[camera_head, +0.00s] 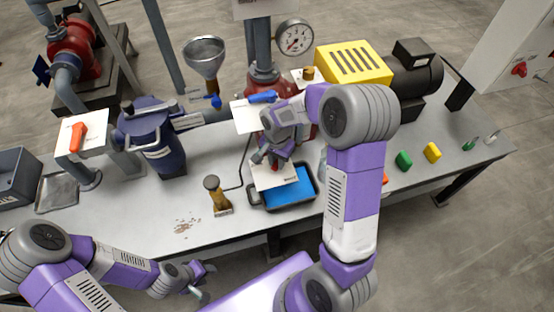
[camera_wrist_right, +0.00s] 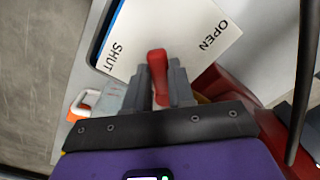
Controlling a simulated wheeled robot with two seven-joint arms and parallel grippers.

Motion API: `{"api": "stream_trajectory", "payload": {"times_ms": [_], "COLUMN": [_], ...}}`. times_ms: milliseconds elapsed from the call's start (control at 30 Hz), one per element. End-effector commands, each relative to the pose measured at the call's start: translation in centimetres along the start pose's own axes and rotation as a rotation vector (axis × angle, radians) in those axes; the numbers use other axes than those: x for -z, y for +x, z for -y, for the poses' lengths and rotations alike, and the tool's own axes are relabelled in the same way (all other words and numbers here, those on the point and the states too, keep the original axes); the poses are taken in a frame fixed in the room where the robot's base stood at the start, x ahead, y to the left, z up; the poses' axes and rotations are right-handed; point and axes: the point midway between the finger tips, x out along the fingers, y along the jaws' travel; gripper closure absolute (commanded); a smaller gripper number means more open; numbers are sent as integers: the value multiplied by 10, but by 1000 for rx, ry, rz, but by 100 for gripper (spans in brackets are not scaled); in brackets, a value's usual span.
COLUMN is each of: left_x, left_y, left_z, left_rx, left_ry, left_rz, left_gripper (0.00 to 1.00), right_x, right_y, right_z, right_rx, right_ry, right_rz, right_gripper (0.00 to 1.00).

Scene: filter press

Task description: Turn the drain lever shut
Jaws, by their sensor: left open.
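The drain lever (camera_wrist_right: 158,72) is a red handle in the right wrist view. It stands in front of a white plate (camera_wrist_right: 170,35) marked SHUT and OPEN, and points between the two words. My right gripper (camera_wrist_right: 160,85) has one finger on each side of the lever, close against it, and appears shut on it. In the head view my right gripper (camera_head: 270,155) reaches down over the white plate (camera_head: 277,178), and the lever is mostly hidden beneath it. My left gripper (camera_head: 203,279) is open and empty at the table's front edge, away from the lever.
A black tray with blue contents (camera_head: 290,190) sits below the plate. A brass-coloured stand (camera_head: 217,194) is left of it. A blue vessel (camera_head: 155,135), a funnel (camera_head: 204,55) and a yellow-covered motor (camera_head: 353,63) stand behind. The table's front left is mostly clear.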

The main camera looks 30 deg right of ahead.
Motion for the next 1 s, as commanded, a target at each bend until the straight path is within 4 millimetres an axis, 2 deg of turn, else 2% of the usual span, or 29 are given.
{"api": "stream_trajectory", "payload": {"times_ms": [467, 1000], "left_x": [0, -1], "left_y": [-3, -18], "left_z": [-1, -7], "left_rx": [0, 0], "left_ry": [0, 0], "left_rz": [0, 0], "left_gripper": [57, 57], "right_x": [0, 6], "right_y": [-1, -2], "right_z": [-4, -20], "right_rx": [0, 0], "right_ry": [-77, -503], "right_rz": [0, -1], "right_gripper": [100, 100]}}
